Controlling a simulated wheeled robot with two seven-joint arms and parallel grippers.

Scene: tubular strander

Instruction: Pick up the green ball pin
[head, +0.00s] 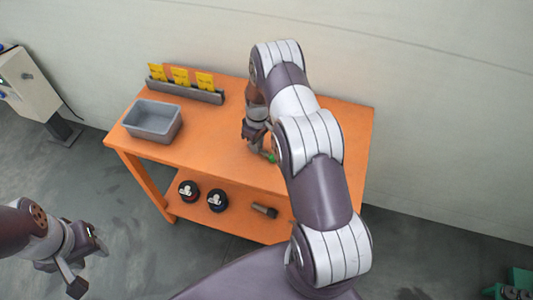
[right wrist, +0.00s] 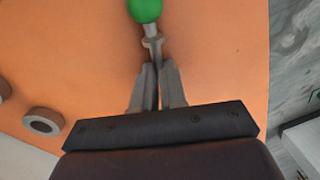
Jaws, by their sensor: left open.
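The green ball pin has a bright green ball (right wrist: 146,8) on a thin grey shaft with a collar. In the right wrist view it points away from the jaws. Its ball also shows in the head view (head: 271,158), over the orange table's top. My right gripper (right wrist: 157,72) has its two fingers close together on either side of the shaft, below the collar, and looks shut on it. I cannot tell whether the pin touches the table. My left gripper (head: 88,264) is open and empty, at the lower left over the floor, away from the table.
The orange table (head: 215,125) carries a grey bin (head: 153,121) at left and a rack (head: 185,91) with yellow cards at the back. Its lower shelf holds two dark round parts (head: 217,200) and a dark cylinder (head: 264,210). A ring (right wrist: 43,122) lies left in the wrist view.

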